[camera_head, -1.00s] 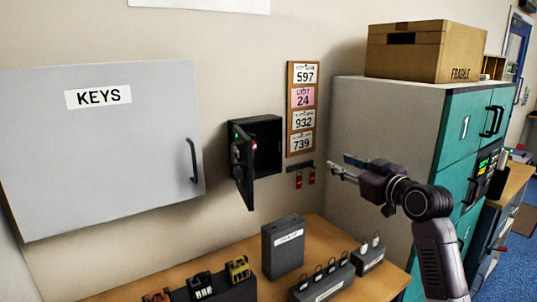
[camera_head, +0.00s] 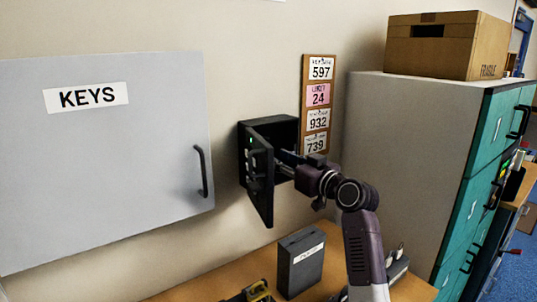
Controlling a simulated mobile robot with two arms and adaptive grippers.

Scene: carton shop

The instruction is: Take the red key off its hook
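My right gripper (camera_head: 285,160) reaches in from the right, its fingertips at the mouth of a small black wall safe (camera_head: 284,127) whose door (camera_head: 260,180) stands open. The fingers are small and partly lost against the dark safe, so I cannot tell whether they are open or shut or hold anything. No red key shows now; the spot under the number board where red tags hung is covered by my gripper and arm. A large grey cabinet marked KEYS (camera_head: 110,190) is shut, with a dark handle (camera_head: 202,171). My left gripper is not in view.
A number board (camera_head: 304,100) hangs just right of the safe. Below, a wooden desk (camera_head: 235,276) carries a dark box (camera_head: 300,262). A grey-sided teal cabinet (camera_head: 410,150) with a carton (camera_head: 445,47) on top stands at right. The wall below the KEYS cabinet is clear.

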